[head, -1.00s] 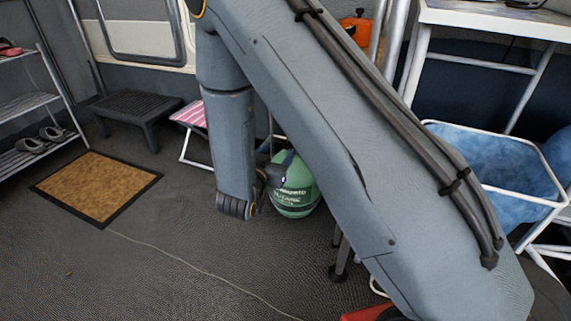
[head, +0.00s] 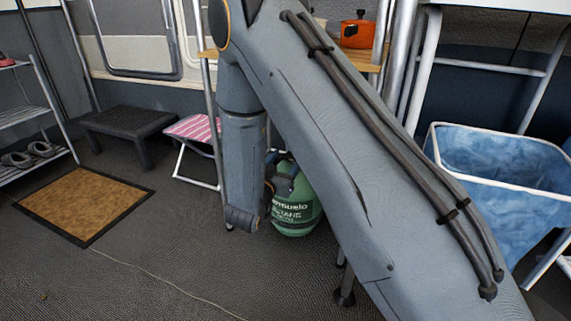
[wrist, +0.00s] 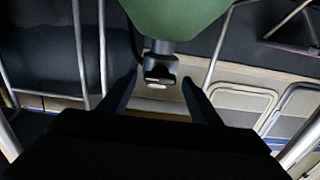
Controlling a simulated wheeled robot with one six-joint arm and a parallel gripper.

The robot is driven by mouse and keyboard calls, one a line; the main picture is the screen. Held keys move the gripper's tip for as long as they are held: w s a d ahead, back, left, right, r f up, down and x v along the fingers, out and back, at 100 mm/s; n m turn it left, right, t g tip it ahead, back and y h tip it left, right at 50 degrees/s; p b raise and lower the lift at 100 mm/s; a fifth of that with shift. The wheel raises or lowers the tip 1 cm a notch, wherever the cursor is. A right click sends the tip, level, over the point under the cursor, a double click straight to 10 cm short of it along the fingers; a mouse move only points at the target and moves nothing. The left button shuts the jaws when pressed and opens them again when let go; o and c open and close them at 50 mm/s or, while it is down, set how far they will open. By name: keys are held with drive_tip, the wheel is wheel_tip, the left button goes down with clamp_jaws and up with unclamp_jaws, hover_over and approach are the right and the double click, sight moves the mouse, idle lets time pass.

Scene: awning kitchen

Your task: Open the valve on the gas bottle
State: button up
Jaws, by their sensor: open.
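The green gas bottle (head: 296,208) stands on the floor under a metal-legged stand in the head view, partly hidden by my arm. Its green body (wrist: 175,15) fills the top middle of the wrist view. A dark valve or regulator piece (wrist: 160,68) with a pale end sticks out from it. My gripper (wrist: 159,80) is open, with one finger on each side of this piece and a visible gap on both sides. I cannot tell how deep the piece sits between the fingers. In the head view my arm mostly hides the gripper and valve.
A pink striped folding stool (head: 194,128) stands left of the bottle, with a black step (head: 128,122) and brown doormat (head: 82,203) farther left. A blue laundry basket (head: 490,185) is at the right. An orange pot (head: 357,32) stands above the bottle. Floor at front left is clear apart from a thin cable.

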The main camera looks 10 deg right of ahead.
drive_tip(key=shift+w+d, duration=0.1)
drive_tip(key=shift+w, duration=0.05)
drive_tip(key=shift+c, duration=0.5)
drive_tip(key=c, duration=0.9)
drive_tip(key=shift+c, duration=0.2)
